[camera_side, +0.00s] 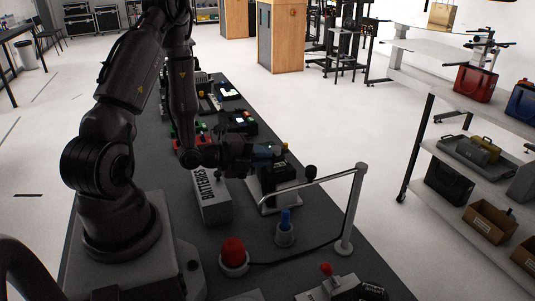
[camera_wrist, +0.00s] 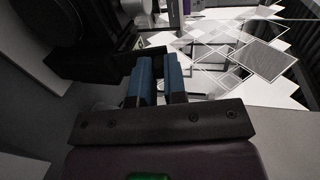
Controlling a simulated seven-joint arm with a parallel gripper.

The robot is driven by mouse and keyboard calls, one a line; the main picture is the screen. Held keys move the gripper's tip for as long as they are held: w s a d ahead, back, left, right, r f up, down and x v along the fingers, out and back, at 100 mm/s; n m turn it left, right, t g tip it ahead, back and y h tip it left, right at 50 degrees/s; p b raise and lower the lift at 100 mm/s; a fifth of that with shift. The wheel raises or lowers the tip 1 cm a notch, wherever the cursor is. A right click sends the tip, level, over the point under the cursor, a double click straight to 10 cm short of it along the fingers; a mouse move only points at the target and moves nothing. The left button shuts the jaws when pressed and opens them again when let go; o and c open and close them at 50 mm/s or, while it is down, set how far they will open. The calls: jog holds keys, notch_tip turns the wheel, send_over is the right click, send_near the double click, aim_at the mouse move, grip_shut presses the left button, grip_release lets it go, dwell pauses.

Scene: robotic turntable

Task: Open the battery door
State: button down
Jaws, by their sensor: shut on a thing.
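The box lettered BATTERIES (camera_side: 212,204) stands on the dark bench, with its lettered face toward the side camera. No battery door can be made out for sure. My gripper (camera_side: 268,152) is to the right of the box, above a black device on a pale base (camera_side: 274,191). In the wrist view, the two blue fingers of my gripper (camera_wrist: 157,68) stand close together with a narrow gap. A dark bar (camera_wrist: 95,65) runs up to the fingertips, and the fingers are shut on it. The exact contact is hidden.
A red button (camera_side: 233,252), a blue peg (camera_side: 285,222) and a metal post with a horizontal arm (camera_side: 350,210) stand nearby on the bench. More devices (camera_side: 225,118) line the bench behind. A shelf with cases (camera_side: 476,150) is off to the right.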

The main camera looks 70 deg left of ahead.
jog(key=shift+s+f+t, duration=0.2)
jog(key=shift+s+t, duration=0.15)
jog(key=shift+t, duration=0.5)
jog(key=shift+s+f+t, duration=0.25)
jog(key=shift+s+t, duration=0.05)
jog(key=shift+t, duration=0.5)
jog(key=shift+s+f+t, duration=0.2)
jog(key=shift+s+t, duration=0.15)
jog(key=shift+t, duration=0.5)
jog(key=c, duration=1.2)
grip_release()
jog(key=shift+o, duration=0.2)
